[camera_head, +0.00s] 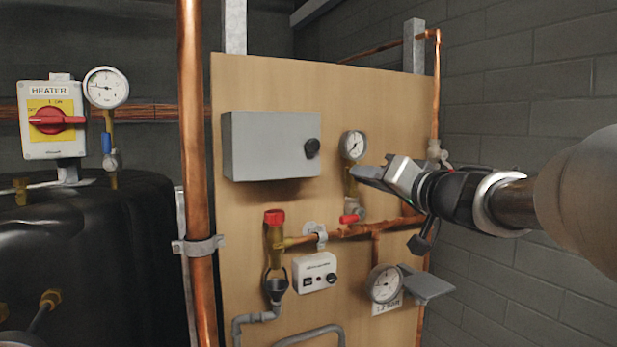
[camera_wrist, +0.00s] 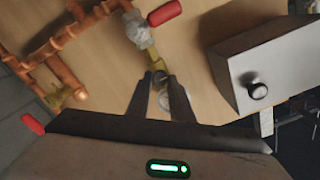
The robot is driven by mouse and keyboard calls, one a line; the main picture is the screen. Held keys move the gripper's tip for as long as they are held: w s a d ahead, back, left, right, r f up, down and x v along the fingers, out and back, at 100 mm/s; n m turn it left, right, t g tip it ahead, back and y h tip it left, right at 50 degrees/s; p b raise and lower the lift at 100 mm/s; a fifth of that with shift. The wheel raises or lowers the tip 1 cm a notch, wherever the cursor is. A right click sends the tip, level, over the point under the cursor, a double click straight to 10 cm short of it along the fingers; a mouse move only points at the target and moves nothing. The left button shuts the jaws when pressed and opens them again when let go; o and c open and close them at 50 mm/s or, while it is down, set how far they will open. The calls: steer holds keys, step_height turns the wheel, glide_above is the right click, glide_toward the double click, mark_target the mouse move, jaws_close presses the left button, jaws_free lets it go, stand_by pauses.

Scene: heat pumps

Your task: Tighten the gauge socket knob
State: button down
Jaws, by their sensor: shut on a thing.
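A round white pressure gauge (camera_head: 354,145) stands upright on a brass stem (camera_head: 350,186) on the wooden board. Below the stem is a valve with a red lever (camera_head: 349,219). My gripper (camera_head: 357,172) reaches in from the right, with its fingertips at the stem just under the gauge. In the wrist view my gripper (camera_wrist: 159,78) is shut on the gauge socket knob (camera_wrist: 158,76), a small round metal piece between the fingertips. The brass fitting (camera_wrist: 153,58) and the red lever (camera_wrist: 165,12) show beyond it. The gauge is mostly hidden there behind the fingers.
A grey box with a black knob (camera_head: 270,146) is left of the gauge. Copper pipes (camera_head: 380,229) run below the valve. A second gauge (camera_head: 385,283) is lower on the board. A thick copper pipe (camera_head: 194,150) stands at the left, beside a black tank (camera_head: 90,245).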

stand_by(0.4)
steer(key=c, duration=1.6)
jaws_free()
steer(key=shift+o, duration=0.2)
steer(key=v, duration=1.7)
steer(key=shift+s, duration=0.25)
steer(key=shift+d, duration=0.15)
